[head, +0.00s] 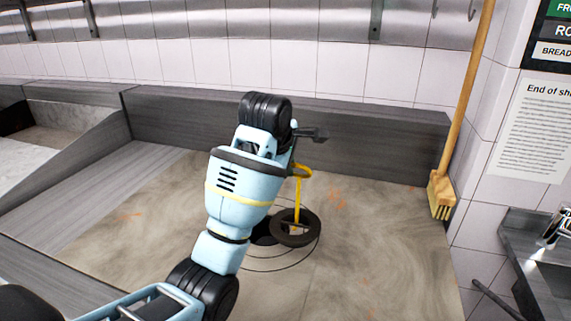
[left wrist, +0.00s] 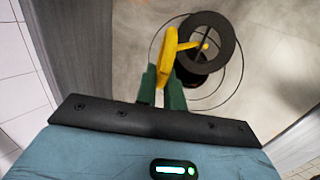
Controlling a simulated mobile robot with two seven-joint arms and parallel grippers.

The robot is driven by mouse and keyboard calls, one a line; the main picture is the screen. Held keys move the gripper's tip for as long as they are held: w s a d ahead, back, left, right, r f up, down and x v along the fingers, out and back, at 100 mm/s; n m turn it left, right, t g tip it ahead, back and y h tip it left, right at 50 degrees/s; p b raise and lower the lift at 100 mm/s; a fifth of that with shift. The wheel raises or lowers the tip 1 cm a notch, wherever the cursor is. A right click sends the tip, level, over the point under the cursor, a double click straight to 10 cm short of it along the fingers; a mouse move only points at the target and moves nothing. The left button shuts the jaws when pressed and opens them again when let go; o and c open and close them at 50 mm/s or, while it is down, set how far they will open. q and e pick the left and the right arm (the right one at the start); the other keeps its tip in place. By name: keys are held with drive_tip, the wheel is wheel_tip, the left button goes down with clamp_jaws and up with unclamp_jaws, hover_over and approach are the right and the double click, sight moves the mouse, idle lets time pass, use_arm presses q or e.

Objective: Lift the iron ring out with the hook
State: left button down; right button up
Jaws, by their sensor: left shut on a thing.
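The yellow hook (head: 298,195) stands upright in my left gripper (head: 299,170), its shaft reaching down to the ring. In the left wrist view, the green fingers of the left gripper (left wrist: 162,90) are shut on the hook's yellow handle (left wrist: 166,62). The iron ring (head: 313,224) is dark and thick. It also shows in the left wrist view (left wrist: 228,45), with a thin bar across its opening and the hook's lower end at that bar. The ring overlaps a dark round hole (head: 261,232) in the floor. I cannot tell whether it is clear of the floor. My right gripper is out of view.
Thin dark circles surround the hole on the stained floor (head: 370,240). A grey low wall (head: 380,150) runs behind. A broom (head: 441,195) leans in the right corner, and a metal basin (head: 520,235) stands at far right. Floor right of the ring is clear.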

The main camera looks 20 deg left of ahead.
use_arm(q)
drive_tip(key=shift+d+r, duration=0.1)
drive_tip(key=shift+r, duration=0.15)
drive_tip(key=shift+s+d, duration=0.2)
drive_tip(key=shift+d, duration=0.6)
drive_tip(key=shift+s+d, duration=0.15)
drive_tip(key=shift+d, duration=0.65)
drive_tip(key=shift+s+d, duration=0.2)
drive_tip(key=shift+d, duration=0.6)
drive_tip(key=shift+s+d, duration=0.2)
drive_tip(key=shift+d, duration=0.65)
drive_tip(key=shift+s+d, duration=0.15)
drive_tip(key=shift+d, duration=0.65)
drive_tip(key=shift+s+d, duration=0.2)
drive_tip(key=shift+d, duration=0.65)
drive_tip(key=d, duration=0.2)
drive_tip(key=s+d, duration=0.1)
drive_tip(key=d, duration=0.2)
